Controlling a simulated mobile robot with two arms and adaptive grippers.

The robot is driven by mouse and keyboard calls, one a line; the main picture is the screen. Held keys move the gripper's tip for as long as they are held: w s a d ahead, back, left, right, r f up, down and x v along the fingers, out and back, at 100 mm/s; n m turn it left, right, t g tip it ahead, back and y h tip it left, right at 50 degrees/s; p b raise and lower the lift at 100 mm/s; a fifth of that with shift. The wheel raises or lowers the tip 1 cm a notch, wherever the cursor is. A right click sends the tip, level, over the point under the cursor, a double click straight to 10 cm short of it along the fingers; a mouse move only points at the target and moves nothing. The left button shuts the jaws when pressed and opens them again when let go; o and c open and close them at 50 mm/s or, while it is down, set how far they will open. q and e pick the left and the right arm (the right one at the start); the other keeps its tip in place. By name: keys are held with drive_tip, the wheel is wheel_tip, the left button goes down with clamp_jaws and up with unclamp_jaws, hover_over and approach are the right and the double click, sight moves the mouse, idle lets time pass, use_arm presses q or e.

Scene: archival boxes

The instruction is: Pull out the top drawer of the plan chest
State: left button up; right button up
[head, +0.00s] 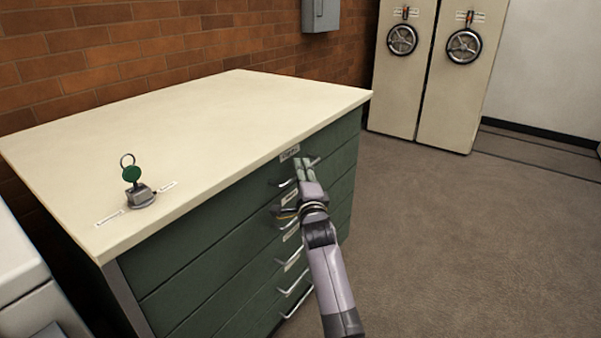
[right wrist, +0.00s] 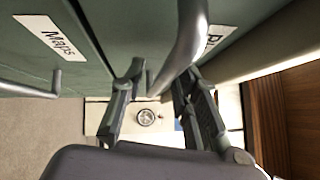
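The plan chest (head: 190,120) has a cream top and green drawers with silver bar handles. Its top drawer (head: 200,245) looks flush with the chest front. My right gripper (head: 304,168) is at the top drawer's handle (head: 285,183) and hides part of it. In the right wrist view, the handle (right wrist: 183,50) runs between the two fingers of my right gripper (right wrist: 160,80), which stand apart with a gap beside the bar. A partly covered label (right wrist: 218,35) is above the handle. My left gripper is not in view.
A stand with a green-tagged key ring (head: 133,175) is on the chest top. A lower drawer carries a "Maps" label (right wrist: 50,37). Cream cabinets with handwheels (head: 402,40) stand at the back. The floor (head: 460,240) right of the chest is clear. A pale unit (head: 20,280) is at the left.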

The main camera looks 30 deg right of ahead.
clamp_jaws()
idle(0.7)
